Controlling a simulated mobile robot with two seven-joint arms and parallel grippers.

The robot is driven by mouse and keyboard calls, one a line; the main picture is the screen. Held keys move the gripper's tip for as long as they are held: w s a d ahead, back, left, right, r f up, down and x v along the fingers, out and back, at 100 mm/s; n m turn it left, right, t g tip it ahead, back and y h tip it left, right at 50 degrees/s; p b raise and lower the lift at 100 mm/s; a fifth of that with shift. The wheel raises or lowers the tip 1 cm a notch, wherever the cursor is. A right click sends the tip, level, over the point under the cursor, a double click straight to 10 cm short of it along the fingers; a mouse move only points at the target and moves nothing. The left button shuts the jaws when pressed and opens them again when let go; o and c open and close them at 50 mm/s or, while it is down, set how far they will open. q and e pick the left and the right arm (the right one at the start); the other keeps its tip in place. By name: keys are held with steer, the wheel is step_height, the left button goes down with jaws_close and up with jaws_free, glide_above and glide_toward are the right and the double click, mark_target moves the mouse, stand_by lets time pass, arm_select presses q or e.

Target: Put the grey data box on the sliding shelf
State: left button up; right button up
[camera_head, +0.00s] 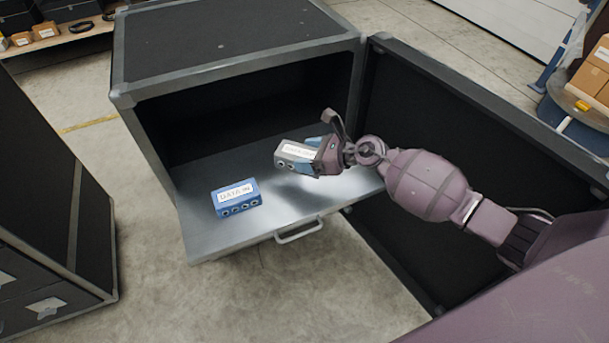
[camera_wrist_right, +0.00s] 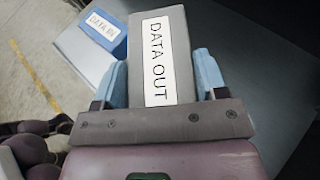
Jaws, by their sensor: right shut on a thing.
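The grey data box (camera_head: 290,158), labelled DATA OUT, is held by my right gripper (camera_head: 318,155) over the sliding shelf (camera_head: 205,232). In the right wrist view the grey box (camera_wrist_right: 176,40) sits between the two blue fingers of the right gripper (camera_wrist_right: 165,80), which are shut on its sides. The shelf is pulled out of the black case (camera_head: 235,40) and has a handle (camera_head: 299,231) at its front. I cannot tell whether the box touches the shelf. My left gripper is not in view.
A blue data box (camera_head: 236,198), labelled DATA IN, rests on the shelf's left part; it also shows in the right wrist view (camera_wrist_right: 104,36). The case's open door (camera_head: 470,130) stands to the right. Another black case (camera_head: 50,210) is at the left. Bare shelf lies between the boxes.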

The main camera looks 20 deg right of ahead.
steer(key=shift+f, duration=0.95)
steer(key=shift+w+f+b, duration=0.1)
steer(key=shift+f+b, duration=0.2)
step_height(320, 180, down, 5)
steer(key=shift+r+b, duration=0.15)
steer(key=shift+b, duration=0.8)
steer(key=shift+f, duration=0.55)
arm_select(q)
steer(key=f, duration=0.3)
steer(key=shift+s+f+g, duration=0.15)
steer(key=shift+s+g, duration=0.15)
arm_select(e)
steer(key=o, duration=1.3)
